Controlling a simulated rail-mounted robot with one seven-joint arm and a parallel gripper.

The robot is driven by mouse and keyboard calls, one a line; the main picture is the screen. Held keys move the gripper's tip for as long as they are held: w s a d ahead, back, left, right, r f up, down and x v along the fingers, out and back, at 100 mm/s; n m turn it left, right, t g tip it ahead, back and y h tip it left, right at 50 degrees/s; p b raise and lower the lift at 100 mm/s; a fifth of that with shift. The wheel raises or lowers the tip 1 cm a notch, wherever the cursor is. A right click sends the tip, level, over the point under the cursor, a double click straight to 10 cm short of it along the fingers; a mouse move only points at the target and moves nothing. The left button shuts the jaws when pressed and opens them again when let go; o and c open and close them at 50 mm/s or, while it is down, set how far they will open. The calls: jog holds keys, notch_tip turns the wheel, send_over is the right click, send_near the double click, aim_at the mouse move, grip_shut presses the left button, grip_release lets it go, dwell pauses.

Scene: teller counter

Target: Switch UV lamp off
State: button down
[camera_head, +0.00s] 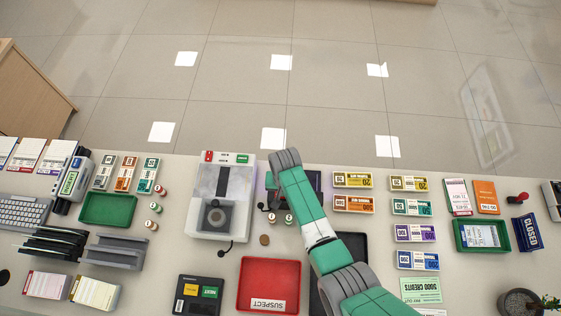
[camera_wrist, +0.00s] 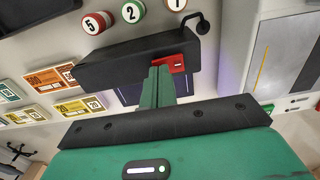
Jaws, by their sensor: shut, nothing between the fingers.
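The UV lamp (camera_wrist: 125,48) is a black bar with a thin bent black arm, seen in the wrist view. A red switch (camera_wrist: 177,62) sits at its right end. A violet glow shows along the edges of the dark pad under it. My gripper (camera_wrist: 160,73) is shut and empty, its green fingertips at the lamp's end right beside the red switch. I cannot tell whether they touch it. In the head view my arm covers most of the lamp and the fingertips.
A grey-white machine (camera_head: 222,197) stands just left of my arm; its side also shows in the wrist view (camera_wrist: 285,55). Numbered round stacks (camera_wrist: 132,11) stand close by the lamp. Banknote bundles (camera_head: 353,179) lie to the right. A red tray (camera_head: 270,272) labelled SUSPECT lies nearer.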

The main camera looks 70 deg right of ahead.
jog(key=shift+f, duration=0.2)
notch_tip(320, 180, up, 7)
jog(key=p, duration=0.6)
jog(key=shift+r+p, duration=0.1)
jog(key=shift+p, duration=0.25)
